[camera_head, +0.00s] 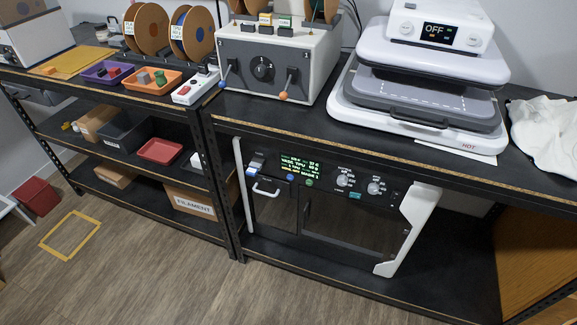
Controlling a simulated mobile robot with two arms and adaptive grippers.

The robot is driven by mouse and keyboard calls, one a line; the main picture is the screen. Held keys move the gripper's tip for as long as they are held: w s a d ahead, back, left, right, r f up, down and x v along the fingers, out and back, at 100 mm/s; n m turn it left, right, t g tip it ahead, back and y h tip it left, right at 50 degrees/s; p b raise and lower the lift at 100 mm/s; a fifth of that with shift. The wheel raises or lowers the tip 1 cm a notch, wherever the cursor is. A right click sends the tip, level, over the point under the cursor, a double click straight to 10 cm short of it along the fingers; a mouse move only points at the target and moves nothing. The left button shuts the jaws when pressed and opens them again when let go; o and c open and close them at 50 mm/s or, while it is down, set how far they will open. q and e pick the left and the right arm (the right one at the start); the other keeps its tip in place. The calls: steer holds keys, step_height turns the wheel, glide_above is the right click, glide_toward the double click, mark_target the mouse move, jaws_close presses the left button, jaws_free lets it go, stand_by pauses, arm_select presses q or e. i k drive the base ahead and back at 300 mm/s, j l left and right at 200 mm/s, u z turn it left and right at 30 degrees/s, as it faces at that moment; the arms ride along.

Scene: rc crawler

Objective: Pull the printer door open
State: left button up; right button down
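The printer (330,190) appears to be the dark unit with white side edges on the shelf under the right-hand bench. Its upper front carries a lit green-text display (300,165) and two round knobs (343,180). A small white bar handle (266,188) sits on the front at the left. To its right is a wide dark window panel (350,222). The front looks closed, with no clear gap along the panels. I cannot tell for sure which panel the handle belongs to. Neither of my grippers is in view.
A heat press (425,75) and a grey control box (275,60) stand on the bench (270,107) above. Shelves at the left hold trays and a FILAMENT box (190,202). The wood floor (150,270) in front is open, with a yellow frame (70,235) at the left.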

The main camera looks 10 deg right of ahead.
mark_target(362, 228)
steer(key=z, duration=0.95)
